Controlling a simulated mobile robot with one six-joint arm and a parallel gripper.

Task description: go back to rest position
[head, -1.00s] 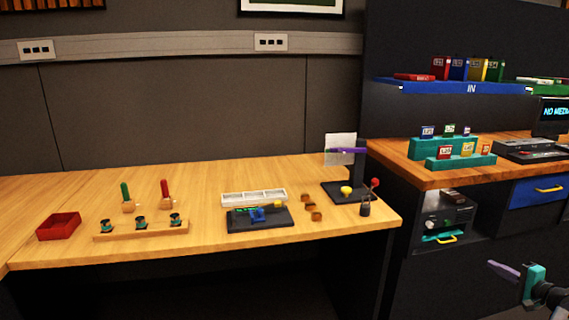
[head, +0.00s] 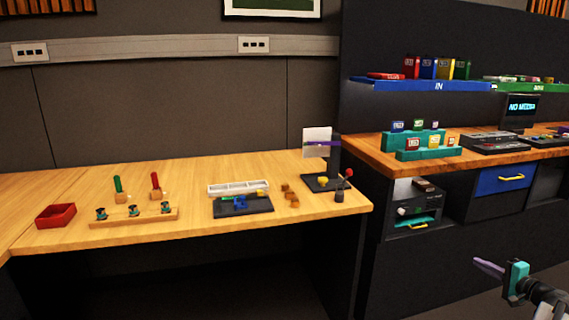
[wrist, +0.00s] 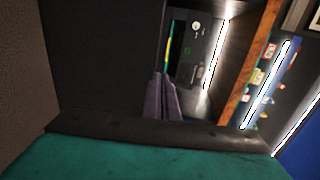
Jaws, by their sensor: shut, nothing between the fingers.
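My gripper (head: 488,267) is at the lower right of the head view, in front of the dark cabinet and well away from the wooden desk. It has a teal body and purple fingers, which are shut together with nothing between them. In the wrist view the purple fingers (wrist: 162,100) lie side by side above the teal body and point toward the dark cabinet. The trackball panel (head: 243,207), a dark plate with a blue part, lies on the desk (head: 150,240) below a white compartment tray. My gripper touches nothing that I can see.
A red tray (head: 56,216), a wooden block with several knobs (head: 133,217) and a small dark pad (head: 322,184) stand on the desk. A dark cabinet (head: 430,265) with a blue drawer (head: 502,179) stands at the right. The floor in front looks free.

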